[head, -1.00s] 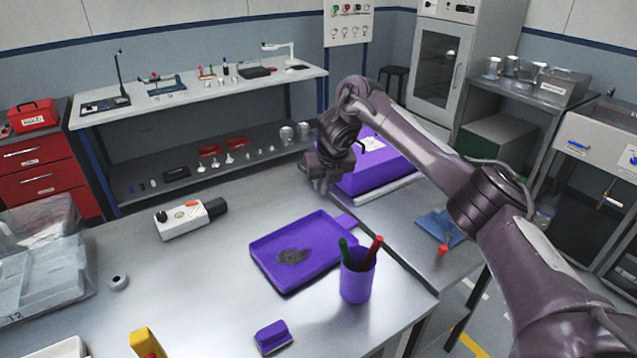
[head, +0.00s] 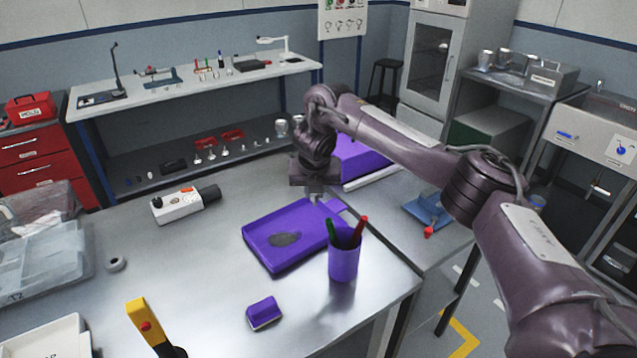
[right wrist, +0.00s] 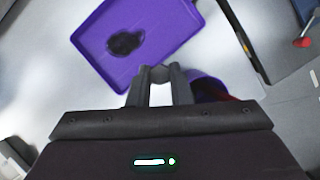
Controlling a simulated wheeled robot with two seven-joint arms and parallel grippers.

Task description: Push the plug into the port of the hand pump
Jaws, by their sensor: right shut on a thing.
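My right gripper (head: 314,197) points down over the far right part of a purple tray (head: 262,262). In the right wrist view its two fingers (right wrist: 159,74) are closed around a small grey piece at the tips; the fingers hide most of it, so I cannot tell its shape. A dark, flat-looking patch or part (head: 286,239) lies in the tray; it also shows in the right wrist view (right wrist: 125,42), apart from the fingertips. I cannot make out which thing is the hand pump, nor its port. My left gripper is not in view.
A purple cup (head: 343,264) with green and red pens stands at the tray's near right corner. A purple block (head: 264,312), a white device (head: 177,207), a grey ring (head: 115,264) and a yellow tool (head: 141,318) are on the bench.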

